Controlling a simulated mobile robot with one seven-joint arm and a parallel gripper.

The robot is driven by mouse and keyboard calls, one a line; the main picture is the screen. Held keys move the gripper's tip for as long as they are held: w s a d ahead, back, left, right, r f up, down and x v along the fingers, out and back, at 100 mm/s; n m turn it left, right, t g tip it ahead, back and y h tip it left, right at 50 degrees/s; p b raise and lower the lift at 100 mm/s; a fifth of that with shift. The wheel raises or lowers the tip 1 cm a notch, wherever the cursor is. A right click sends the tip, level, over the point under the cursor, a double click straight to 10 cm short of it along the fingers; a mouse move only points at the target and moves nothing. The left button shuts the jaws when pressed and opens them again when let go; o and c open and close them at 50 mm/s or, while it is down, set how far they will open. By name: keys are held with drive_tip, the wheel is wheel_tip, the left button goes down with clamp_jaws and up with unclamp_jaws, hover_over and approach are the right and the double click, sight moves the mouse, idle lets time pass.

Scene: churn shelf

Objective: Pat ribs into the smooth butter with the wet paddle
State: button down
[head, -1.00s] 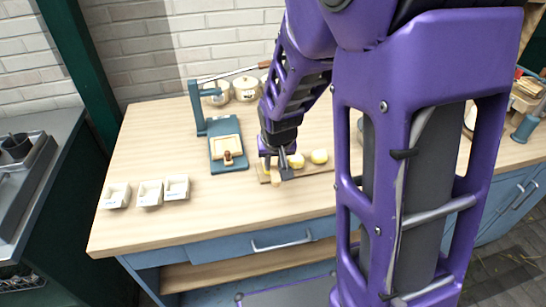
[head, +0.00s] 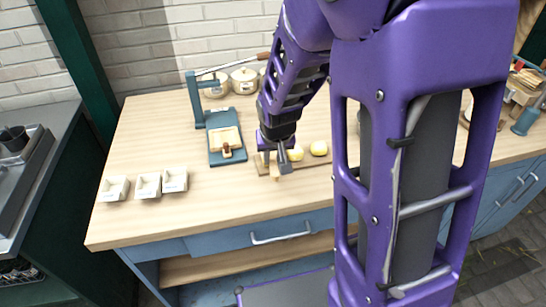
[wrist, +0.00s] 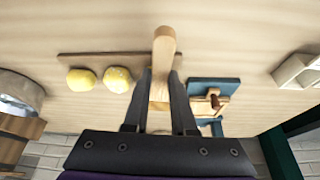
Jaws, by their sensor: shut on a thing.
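My gripper (wrist: 160,88) is shut on a light wooden paddle (wrist: 164,45). In the head view my gripper (head: 275,160) is low over the left part of a wooden board (head: 322,161). The board also shows in the wrist view (wrist: 66,60). Two yellow butter lumps, one at the board's end (head: 319,148) and one nearer my gripper (head: 296,153), sit on it. In the wrist view the nearer lump (wrist: 117,79) looks rougher than the end lump (wrist: 80,79). The board beneath my gripper is hidden, and I cannot tell whether the paddle touches anything there.
A blue press stand (head: 228,158) with a wooden mould (head: 224,139) stands left of the board. Three small white dishes (head: 148,185) sit farther left. Lidded pots (head: 243,79) stand at the back.

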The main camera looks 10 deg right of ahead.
drive_tip(key=shift+f+b, duration=0.75)
drive_tip(key=shift+f, duration=0.1)
idle(1.6)
drive_tip(key=shift+r, duration=0.1)
drive_tip(key=shift+r+p, duration=2.35)
drive_tip(key=shift+r, duration=1.15)
drive_tip(key=shift+f, duration=0.15)
drive_tip(key=shift+f+b, duration=2.35)
drive_tip(key=shift+f, duration=0.2)
drive_tip(key=shift+f+b, duration=0.8)
drive_tip(key=shift+f, duration=0.1)
drive_tip(key=shift+r, duration=0.1)
